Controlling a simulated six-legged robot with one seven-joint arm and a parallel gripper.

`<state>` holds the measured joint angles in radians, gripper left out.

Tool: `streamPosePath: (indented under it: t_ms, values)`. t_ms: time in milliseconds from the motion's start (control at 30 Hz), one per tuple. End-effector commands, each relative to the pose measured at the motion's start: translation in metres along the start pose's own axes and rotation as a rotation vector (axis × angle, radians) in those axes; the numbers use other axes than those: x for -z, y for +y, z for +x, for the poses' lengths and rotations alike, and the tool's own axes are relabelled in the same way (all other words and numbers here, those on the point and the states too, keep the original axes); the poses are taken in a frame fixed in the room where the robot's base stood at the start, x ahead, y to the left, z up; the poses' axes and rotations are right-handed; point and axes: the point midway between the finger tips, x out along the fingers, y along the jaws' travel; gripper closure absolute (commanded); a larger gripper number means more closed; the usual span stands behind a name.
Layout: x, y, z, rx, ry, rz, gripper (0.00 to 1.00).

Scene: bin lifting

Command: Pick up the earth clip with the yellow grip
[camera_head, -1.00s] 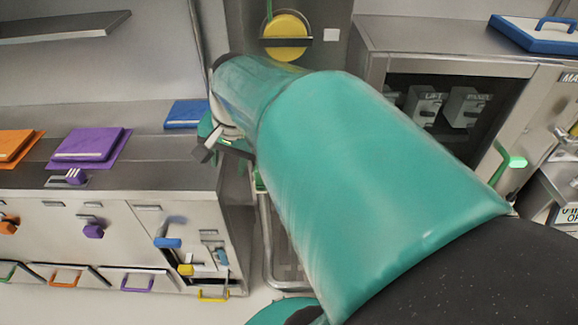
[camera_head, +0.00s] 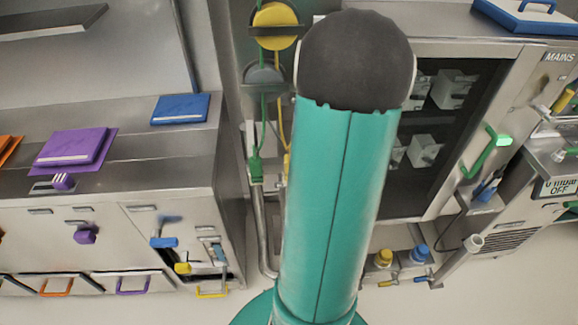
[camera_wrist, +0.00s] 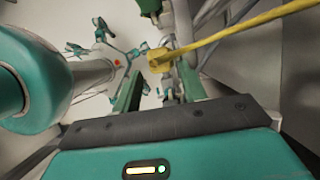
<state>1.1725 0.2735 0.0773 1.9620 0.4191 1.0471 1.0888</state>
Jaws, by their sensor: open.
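The earth clip with the yellow grip (camera_head: 287,166) hangs at the end of a yellow cable below a yellow reel (camera_head: 275,24), just left of my arm, which partly hides it in the head view. In the wrist view its yellow grip (camera_wrist: 160,61) shows near the fingertips of my gripper (camera_wrist: 158,76), between the two green fingers. The fingers are apart. I cannot tell whether they touch the grip. My gripper is hidden behind my arm in the head view.
A green clip (camera_head: 255,168) hangs on a green cable left of the yellow one. A bent metal pipe (camera_head: 262,235) runs down beside the left cabinet. A dark-windowed cabinet (camera_head: 470,45) stands to the right. In the wrist view the yellow cable (camera_wrist: 235,32) runs to the upper right.

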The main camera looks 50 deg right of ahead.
Motion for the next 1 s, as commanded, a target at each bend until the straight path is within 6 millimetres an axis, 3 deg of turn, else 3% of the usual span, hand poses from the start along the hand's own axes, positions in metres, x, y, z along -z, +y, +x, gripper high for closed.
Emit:
streamPosePath:
  t_ms: [133,367,633,933,1000]
  values:
    - [0.006,0.000,0.027,-0.004,-0.001,0.001,0.58]
    - [0.004,0.000,0.047,-0.001,0.000,-0.001,0.58]
    - [0.004,0.000,0.085,-0.003,-0.001,-0.002,0.58]
    - [0.004,0.000,0.093,0.000,0.001,-0.002,0.58]
    - [0.004,0.000,0.093,0.000,0.001,-0.002,0.68]
